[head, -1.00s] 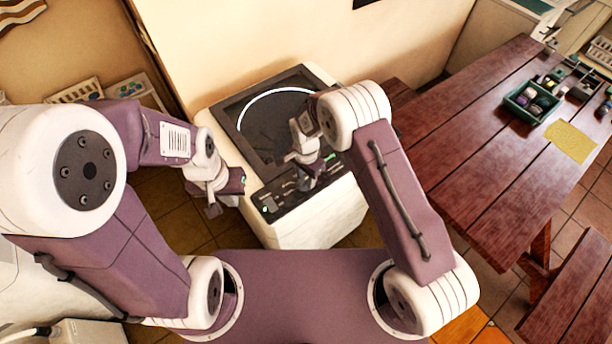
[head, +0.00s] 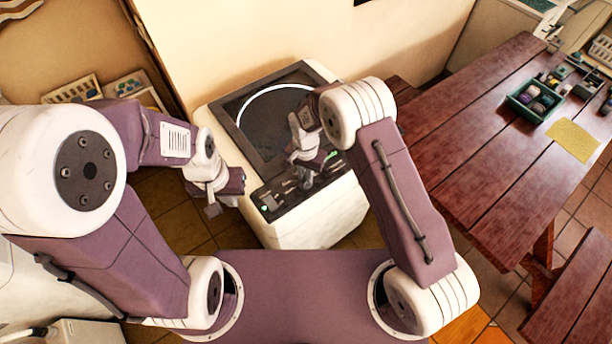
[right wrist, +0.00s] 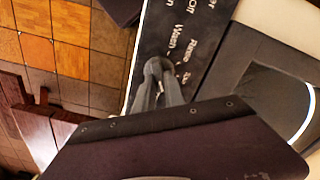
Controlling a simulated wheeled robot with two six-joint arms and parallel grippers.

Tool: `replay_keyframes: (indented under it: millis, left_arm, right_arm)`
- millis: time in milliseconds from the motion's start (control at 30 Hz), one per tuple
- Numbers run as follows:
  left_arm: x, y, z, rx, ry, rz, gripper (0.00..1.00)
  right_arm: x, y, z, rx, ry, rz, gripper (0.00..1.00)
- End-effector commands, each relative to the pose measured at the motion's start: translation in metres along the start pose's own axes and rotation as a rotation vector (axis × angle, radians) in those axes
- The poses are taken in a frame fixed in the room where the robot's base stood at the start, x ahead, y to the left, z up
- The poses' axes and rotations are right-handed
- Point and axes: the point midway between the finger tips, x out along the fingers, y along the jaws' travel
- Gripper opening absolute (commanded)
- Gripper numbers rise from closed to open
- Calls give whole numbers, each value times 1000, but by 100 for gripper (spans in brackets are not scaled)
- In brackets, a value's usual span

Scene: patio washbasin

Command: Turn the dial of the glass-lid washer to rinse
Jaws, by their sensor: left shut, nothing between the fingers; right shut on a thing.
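The glass-lid washer (head: 325,218) is a white box with a dark-framed glass lid (head: 262,122) and a dark control panel (head: 280,194) along its front. My right gripper (head: 307,182) is over the panel, shut on the dial. The right wrist view shows its grey fingers closed around the small dial (right wrist: 154,68), beside printed labels including "Off", "Wash" and "Rinse". The fingers largely cover the dial, so I cannot tell where it points. My left gripper (head: 213,210) is shut and empty, left of the washer and apart from it.
A red-brown wooden table (head: 470,135) stands to the right, with a green crate (head: 534,98) of items and a yellow cloth (head: 572,141) on it. A bench (head: 575,270) is at the lower right. A wall is close behind the washer.

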Motion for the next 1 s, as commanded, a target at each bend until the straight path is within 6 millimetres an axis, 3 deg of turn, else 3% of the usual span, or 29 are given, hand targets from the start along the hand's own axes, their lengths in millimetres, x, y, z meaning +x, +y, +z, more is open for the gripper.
replay_keyframes:
  millis: [1000]
  left_arm:
    - [35,-1,4,0,0,0,0]
  right_arm:
    - [-1,-5,2,-963,3,-1,0]
